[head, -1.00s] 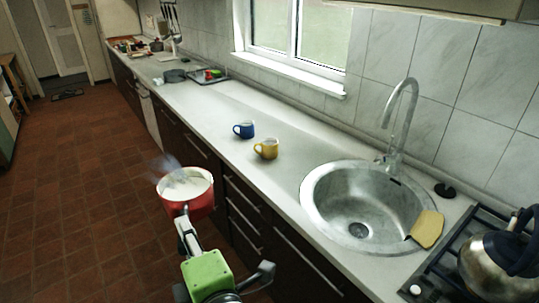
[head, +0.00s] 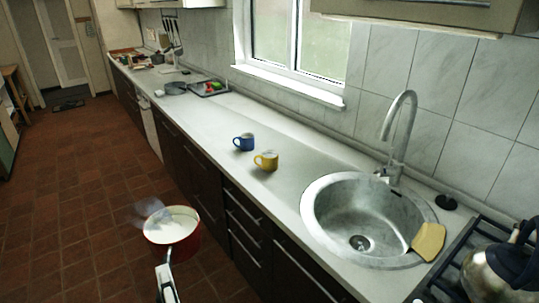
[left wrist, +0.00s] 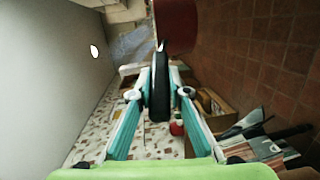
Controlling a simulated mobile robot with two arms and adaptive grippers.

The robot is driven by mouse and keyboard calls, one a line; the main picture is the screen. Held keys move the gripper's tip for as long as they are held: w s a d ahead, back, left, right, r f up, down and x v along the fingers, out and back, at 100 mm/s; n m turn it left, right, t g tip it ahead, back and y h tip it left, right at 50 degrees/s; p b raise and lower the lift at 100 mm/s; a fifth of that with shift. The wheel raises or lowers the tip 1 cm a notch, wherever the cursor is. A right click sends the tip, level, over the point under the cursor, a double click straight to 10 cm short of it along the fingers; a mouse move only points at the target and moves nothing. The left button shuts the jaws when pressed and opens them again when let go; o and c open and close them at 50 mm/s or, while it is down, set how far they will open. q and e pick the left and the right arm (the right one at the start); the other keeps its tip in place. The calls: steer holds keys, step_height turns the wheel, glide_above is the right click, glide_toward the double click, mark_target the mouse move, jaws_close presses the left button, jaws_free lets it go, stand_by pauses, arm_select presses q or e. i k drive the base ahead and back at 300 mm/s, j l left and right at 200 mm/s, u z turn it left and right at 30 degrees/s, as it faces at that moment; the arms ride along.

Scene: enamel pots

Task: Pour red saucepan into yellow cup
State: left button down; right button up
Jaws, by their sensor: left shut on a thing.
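The red saucepan (head: 172,238) holds a white content and has pale steam over it. It is in the air over the floor, in front of the drawers and left of the counter edge in the head view. My left gripper (head: 165,282) is shut on its handle; in the left wrist view the gripper (left wrist: 161,92) has the dark handle between its fingers, with the red pan (left wrist: 176,28) at the top. The yellow cup (head: 266,161) stands upright on the counter, apart from the pan. Its inside is not clear. My right gripper is not in view.
A blue mug (head: 244,142) stands close behind and left of the yellow cup. The sink (head: 318,222) with a tap (head: 401,130) lies to the right, a tan cloth or board (head: 429,241) on its rim. A kettle (head: 495,272) stands on the hob.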

mark_target(270, 157)
steer(key=i+j, duration=0.35)
steer(key=i+j+z, duration=0.15)
steer(key=i+j, duration=0.25)
steer(key=j, duration=0.15)
steer(key=i+j, duration=0.3)
steer(key=j, duration=0.2)
steer(key=z, duration=1.5)
